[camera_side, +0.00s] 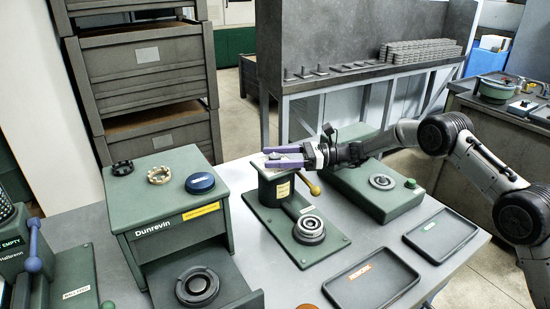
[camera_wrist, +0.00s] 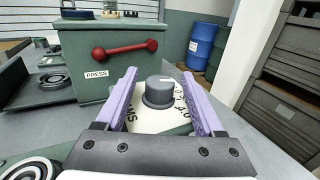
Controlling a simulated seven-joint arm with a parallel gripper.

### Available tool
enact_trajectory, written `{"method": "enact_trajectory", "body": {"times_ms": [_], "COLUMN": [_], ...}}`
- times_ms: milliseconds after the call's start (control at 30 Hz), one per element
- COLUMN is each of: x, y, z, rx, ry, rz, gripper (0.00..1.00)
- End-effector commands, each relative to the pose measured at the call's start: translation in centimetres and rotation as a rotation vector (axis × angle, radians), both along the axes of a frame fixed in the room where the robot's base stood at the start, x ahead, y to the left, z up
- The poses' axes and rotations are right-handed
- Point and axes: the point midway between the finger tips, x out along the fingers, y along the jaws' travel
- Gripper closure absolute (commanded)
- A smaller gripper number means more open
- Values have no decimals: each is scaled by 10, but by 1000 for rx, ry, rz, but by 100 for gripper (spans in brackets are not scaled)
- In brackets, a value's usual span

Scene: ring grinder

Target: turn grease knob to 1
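The grease knob (camera_wrist: 159,92) is a dark grey cylinder with a small white mark on its top near the far side. It stands on a pale dial (camera_wrist: 150,120) with black numbers on its right and letters at the lower left; my fingers hide part of the printing. My gripper (camera_wrist: 159,76) has two purple fingers, open, one on each side of the knob, with a visible gap on both sides. In the side view my gripper (camera_side: 270,157) reaches level from the right over the top of a dark green post (camera_side: 272,188) with a yellow label.
A green Dunrevin box (camera_side: 170,222) with rings on top stands to the left. A yellow-knobbed lever (camera_side: 310,185) is close beside the post. A ring stack (camera_side: 309,229) sits in front, with dark trays (camera_side: 371,280) nearby. The wrist view shows a red PRESS handle (camera_wrist: 125,49) beyond.

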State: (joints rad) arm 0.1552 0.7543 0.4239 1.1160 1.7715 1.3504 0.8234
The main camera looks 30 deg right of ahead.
Motion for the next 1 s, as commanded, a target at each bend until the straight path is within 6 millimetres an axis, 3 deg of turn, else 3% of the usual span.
{"method": "enact_trajectory", "body": {"times_ms": [267,433,1000], "x": [0,-6,-54], "y": [-1,-13,-111], "z": [-1,-1,-1], "rx": [0,0,0], "ry": [2,1,1], "rz": [-1,-2,-3], "gripper": [30,30,30]}}
